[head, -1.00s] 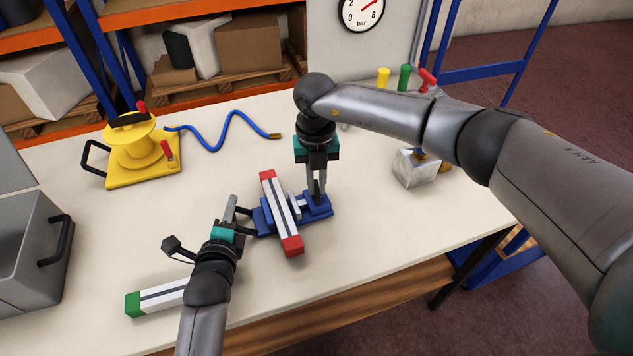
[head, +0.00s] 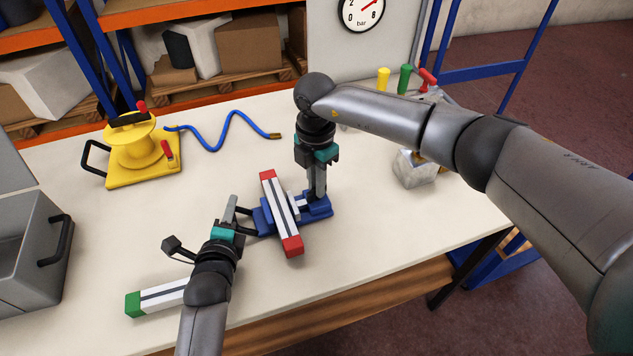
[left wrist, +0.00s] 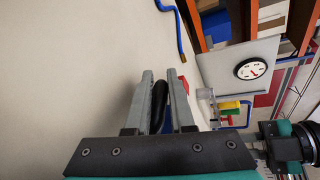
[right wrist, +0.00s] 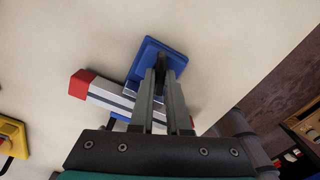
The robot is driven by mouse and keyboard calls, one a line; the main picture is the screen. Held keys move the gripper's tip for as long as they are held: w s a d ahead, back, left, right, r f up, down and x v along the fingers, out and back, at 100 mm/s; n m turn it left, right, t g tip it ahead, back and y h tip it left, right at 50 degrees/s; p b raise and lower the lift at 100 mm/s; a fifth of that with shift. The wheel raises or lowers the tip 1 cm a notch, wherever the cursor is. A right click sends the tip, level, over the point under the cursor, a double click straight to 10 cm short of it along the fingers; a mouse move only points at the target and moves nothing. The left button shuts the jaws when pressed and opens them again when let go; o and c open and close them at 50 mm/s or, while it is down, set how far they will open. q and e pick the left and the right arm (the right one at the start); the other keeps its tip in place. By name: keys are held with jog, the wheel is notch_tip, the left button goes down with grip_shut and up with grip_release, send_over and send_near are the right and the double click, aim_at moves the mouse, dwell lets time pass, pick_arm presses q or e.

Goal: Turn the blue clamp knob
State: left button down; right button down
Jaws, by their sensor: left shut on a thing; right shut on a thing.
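The blue clamp (head: 264,222) lies on the table with a white bar with red ends (head: 291,244) across it. My left gripper (head: 242,216) is at the clamp's left end. In the left wrist view its fingers (left wrist: 163,88) are shut on a black handle (left wrist: 159,98). My right gripper (head: 317,196) points down at the clamp's right end. In the right wrist view its fingers (right wrist: 166,82) are shut on a dark knob (right wrist: 176,61) on the blue base (right wrist: 150,55). The fingers hide much of the knob.
A white bar with a green end (head: 160,297) lies at front left, by my left arm. A grey bin (head: 25,262) stands at far left. A yellow reel (head: 135,160) and blue hose (head: 215,138) lie behind. A metal block (head: 415,170) is at right.

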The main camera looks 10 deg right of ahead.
jog(key=shift+m, duration=1.2)
jog(key=c, duration=0.9)
grip_release()
notch_tip(320, 180, up, 12)
jog(key=shift+w+r, duration=0.1)
jog(key=shift+w, duration=0.05)
